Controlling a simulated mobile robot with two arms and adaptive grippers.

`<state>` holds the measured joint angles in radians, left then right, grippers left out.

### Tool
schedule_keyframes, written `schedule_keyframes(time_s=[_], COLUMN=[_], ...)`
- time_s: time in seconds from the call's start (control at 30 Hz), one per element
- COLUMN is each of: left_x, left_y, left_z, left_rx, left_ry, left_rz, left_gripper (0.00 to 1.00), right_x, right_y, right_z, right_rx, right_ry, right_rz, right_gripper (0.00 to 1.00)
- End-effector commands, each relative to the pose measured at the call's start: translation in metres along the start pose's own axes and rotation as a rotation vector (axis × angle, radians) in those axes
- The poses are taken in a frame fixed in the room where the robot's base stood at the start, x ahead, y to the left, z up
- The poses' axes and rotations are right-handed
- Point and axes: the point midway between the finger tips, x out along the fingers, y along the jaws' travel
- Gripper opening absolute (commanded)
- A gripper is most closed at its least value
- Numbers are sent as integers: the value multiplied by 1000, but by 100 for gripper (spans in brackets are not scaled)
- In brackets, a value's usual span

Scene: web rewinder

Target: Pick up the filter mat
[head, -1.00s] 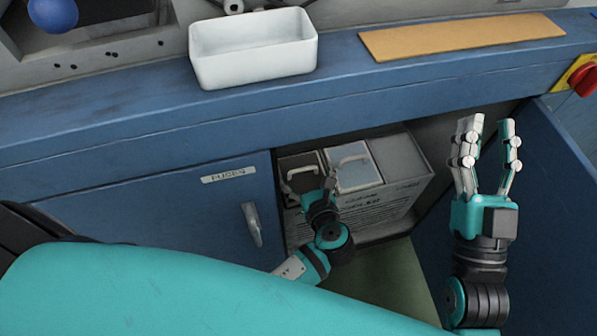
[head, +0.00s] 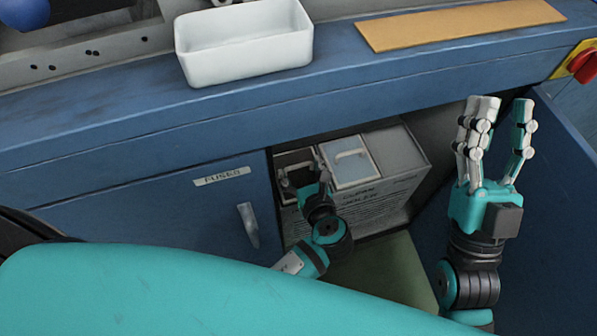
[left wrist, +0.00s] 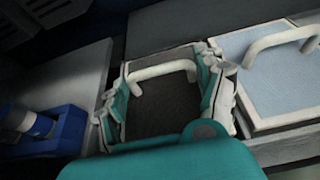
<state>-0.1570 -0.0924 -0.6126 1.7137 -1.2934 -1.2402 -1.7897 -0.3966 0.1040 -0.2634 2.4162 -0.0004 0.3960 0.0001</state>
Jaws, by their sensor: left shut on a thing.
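A dark filter mat (head: 293,160) with a pale frame and a white handle sits at the top left of a grey box inside the open cabinet. It also shows in the left wrist view (left wrist: 165,114). My left gripper (head: 318,172) reaches down to it from the front. In the left wrist view, the fingers of the left gripper (left wrist: 166,95) close on both sides of the mat, with the handle between them. The mat's near edge is hidden behind the gripper's palm. My right gripper (head: 500,125) is open and empty, pointing up at the right.
A light blue panel with a handle (head: 352,165) lies right beside the mat on the box (head: 395,195). The blue cabinet door (head: 555,190) stands open at the right. A white bin (head: 245,45) and a tan board (head: 460,25) are on the ledge above. A blue object (left wrist: 45,130) shows at left.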

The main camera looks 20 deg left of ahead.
Motion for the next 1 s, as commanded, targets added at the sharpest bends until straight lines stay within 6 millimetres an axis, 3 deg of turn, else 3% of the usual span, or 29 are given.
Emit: schedule_keyframes(time_s=[0.1, 0.37, 0.57, 0.77, 1.0], left_x=[0, 0, 0, 1, 3], left_y=[0, 0, 1, 2, 4], left_z=[0, 1, 5, 12, 21], left_rx=[0, 0, 0, 0, 0], left_ry=[-1, -1, -1, -2, -1], left_rz=[0, 0, 0, 1, -1], left_gripper=[36, 36, 36, 36, 36], right_x=[0, 0, 1, -3, -22], right_y=[0, 0, 2, 6, 13], right_z=[0, 2, 14, 44, 86], right_rx=[0, 0, -4, -12, -23], right_ry=[0, -10, -88, -269, -545], right_rz=[0, 1, 3, 11, 25], right_gripper=[35, 35, 35, 35, 35])
